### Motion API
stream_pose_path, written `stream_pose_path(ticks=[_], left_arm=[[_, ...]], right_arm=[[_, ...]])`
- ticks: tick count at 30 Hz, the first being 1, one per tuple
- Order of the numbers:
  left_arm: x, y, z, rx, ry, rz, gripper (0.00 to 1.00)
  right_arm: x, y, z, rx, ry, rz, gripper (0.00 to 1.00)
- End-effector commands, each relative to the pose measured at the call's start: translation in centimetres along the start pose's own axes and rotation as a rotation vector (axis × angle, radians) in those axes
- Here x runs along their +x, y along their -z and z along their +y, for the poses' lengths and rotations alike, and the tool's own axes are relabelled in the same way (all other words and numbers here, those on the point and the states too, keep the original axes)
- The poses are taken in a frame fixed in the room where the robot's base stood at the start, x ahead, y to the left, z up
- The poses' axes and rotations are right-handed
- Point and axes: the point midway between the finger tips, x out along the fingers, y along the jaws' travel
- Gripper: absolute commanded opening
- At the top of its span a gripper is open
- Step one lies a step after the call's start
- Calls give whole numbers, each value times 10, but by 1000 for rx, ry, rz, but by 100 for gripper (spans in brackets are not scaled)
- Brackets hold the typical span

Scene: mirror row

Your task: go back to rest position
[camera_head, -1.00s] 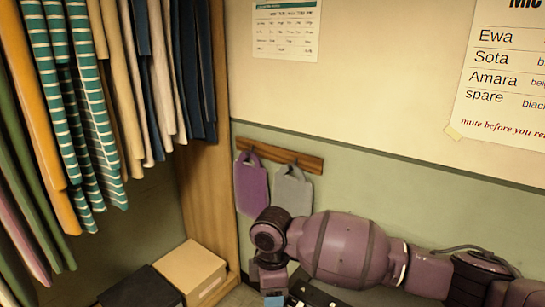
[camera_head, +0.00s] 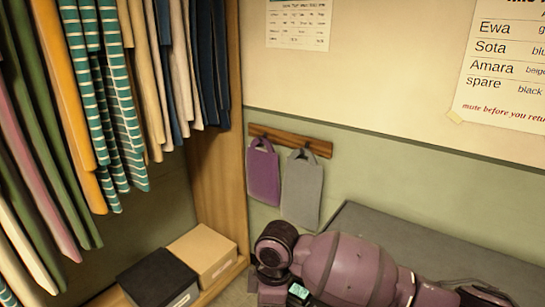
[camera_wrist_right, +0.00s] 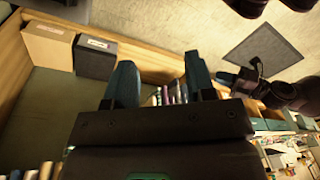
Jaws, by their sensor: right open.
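My right gripper (camera_wrist_right: 160,80) is open in the right wrist view, its two teal fingers apart with nothing held between them. Striped and coloured things show small and blurred behind the gap. In the head view my purple right arm lies along the lower right, and its gripper cannot be made out there. A dark arm end with teal tips, apparently my left gripper (camera_wrist_right: 234,82), shows at the right of the wrist view. It is too small to tell its jaws. No left arm shows in the head view.
Clothes (camera_head: 100,90) hang in a wooden wardrobe at left, above a black box (camera_head: 158,278) and a cardboard box (camera_head: 203,252). A purple bag (camera_head: 263,175) and a grey bag (camera_head: 301,188) hang on a wall rack (camera_head: 290,139). A grey surface (camera_head: 400,235) lies beyond my arm.

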Motion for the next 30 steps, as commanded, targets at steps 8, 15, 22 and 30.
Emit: stream_pose_path(ticks=[8,15,22,30], left_arm=[[0,0,0,1,0,1,0],[-2,-2,-1,1,1,-5,0],[-3,-5,-1,1,2,-10,0],[-2,-4,-1,1,2,-9,0]], right_arm=[[24,0,-41,138,-17,159,50],[35,-20,-69,345,-60,284,50],[42,-58,-94,596,-116,360,50],[49,-128,-131,935,-204,369,50]])
